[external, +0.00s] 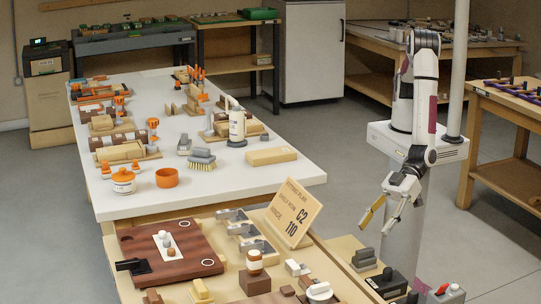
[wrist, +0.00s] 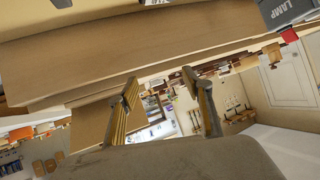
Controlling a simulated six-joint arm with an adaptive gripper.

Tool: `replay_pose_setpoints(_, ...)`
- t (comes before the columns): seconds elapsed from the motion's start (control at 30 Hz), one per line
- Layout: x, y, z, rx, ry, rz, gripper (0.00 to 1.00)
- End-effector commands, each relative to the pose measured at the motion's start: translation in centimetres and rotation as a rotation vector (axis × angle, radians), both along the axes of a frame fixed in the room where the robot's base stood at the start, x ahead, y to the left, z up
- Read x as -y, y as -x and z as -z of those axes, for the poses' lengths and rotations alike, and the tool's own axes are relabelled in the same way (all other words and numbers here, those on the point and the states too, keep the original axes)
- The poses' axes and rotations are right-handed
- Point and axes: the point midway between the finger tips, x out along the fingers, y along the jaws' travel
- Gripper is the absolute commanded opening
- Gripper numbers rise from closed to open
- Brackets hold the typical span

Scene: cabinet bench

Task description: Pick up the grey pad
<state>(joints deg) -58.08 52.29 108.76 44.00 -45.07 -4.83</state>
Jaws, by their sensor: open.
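My gripper (external: 381,221) hangs from the arm at the right of the external view, open and empty, with its fingers pointing down. It is above and to the right of a small stack of grey pads (external: 364,259) on the near wooden bench, clear of them. I cannot tell which grey piece is the named pad. In the wrist view the two fingers (wrist: 160,80) stand apart with nothing between them; no grey pad is clearly visible there.
A dark box (external: 386,283) stands near the grey stack. A wooden sign (external: 293,211) stands upright on the near bench. A dark brown board (external: 170,255) lies farther left. The wrist view shows a wooden bench edge (wrist: 130,50) and a grey box marked LAMP (wrist: 285,10).

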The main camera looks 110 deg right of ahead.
Motion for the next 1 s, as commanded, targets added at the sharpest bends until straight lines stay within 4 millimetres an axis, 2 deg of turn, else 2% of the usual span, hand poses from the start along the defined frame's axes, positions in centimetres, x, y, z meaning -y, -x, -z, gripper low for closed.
replay_pose_setpoints(0.03, -0.5, 0.7, 1.3, 0.011, 0.011, -0.003, 0.5)
replay_pose_setpoints(0.3, -1.7, 3.7, 6.4, 0.099, 0.052, -0.004, 0.5)
replay_pose_setpoints(0.67, -1.5, 8.5, 12.5, 0.236, 0.115, -0.014, 0.5)
replay_pose_setpoints(0.87, -0.4, 11.0, 15.3, 0.321, 0.144, -0.012, 0.5)
replay_pose_setpoints(1.0, 2.1, 11.3, 16.0, 0.394, 0.128, 0.083, 0.5)
